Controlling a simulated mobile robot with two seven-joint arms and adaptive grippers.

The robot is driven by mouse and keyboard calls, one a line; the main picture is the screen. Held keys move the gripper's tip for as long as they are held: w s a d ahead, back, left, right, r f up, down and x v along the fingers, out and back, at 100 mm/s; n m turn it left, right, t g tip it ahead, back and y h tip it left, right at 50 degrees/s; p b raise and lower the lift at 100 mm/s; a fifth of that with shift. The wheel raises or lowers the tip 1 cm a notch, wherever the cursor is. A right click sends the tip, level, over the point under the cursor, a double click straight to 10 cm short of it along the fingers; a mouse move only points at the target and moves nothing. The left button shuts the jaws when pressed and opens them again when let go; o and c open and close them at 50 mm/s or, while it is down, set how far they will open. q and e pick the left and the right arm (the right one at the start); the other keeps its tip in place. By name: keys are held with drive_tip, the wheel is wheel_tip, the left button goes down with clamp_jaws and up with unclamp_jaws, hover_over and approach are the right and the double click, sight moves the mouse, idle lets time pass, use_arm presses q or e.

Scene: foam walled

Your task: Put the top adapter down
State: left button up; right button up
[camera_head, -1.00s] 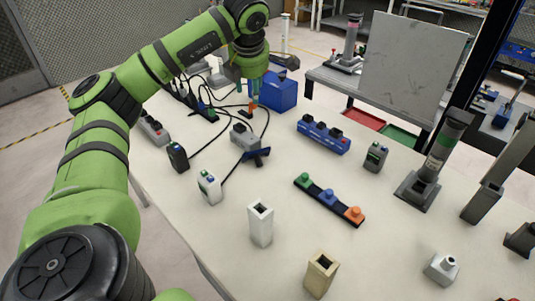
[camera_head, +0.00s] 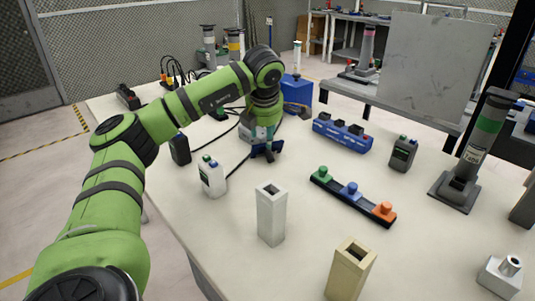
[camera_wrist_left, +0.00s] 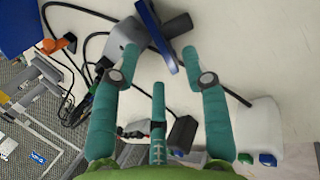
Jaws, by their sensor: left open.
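My left gripper (camera_head: 262,138) is over the grey box in the middle left of the table. In the left wrist view its teal fingers (camera_wrist_left: 160,76) are spread apart, with nothing between the tips. The grey box (camera_wrist_left: 127,58) lies just beyond the fingers, with a black cable at it. A dark blue piece (camera_wrist_left: 160,36) with a black cylindrical part lies beside it; it also shows below the gripper in the head view (camera_head: 267,150). My arm mostly hides the grey box in the head view. I cannot tell which thing is the top adapter. My right gripper is out of view.
A white device (camera_head: 212,177) and a black device (camera_head: 179,149) stand left. A blue block (camera_head: 342,132) and a strip with coloured knobs (camera_head: 352,197) lie right. Open-topped white (camera_head: 271,217) and beige (camera_head: 350,272) posts stand in front. Cables cross the table near the gripper.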

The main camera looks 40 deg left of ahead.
sight(269, 154)
use_arm(q)
drive_tip(key=shift+w+x, duration=0.15)
drive_tip(key=shift+x, duration=0.95)
drive_tip(key=shift+w+x, duration=0.15)
drive_tip(key=shift+x, duration=0.95)
drive_tip(key=shift+d, duration=0.15)
clamp_jaws()
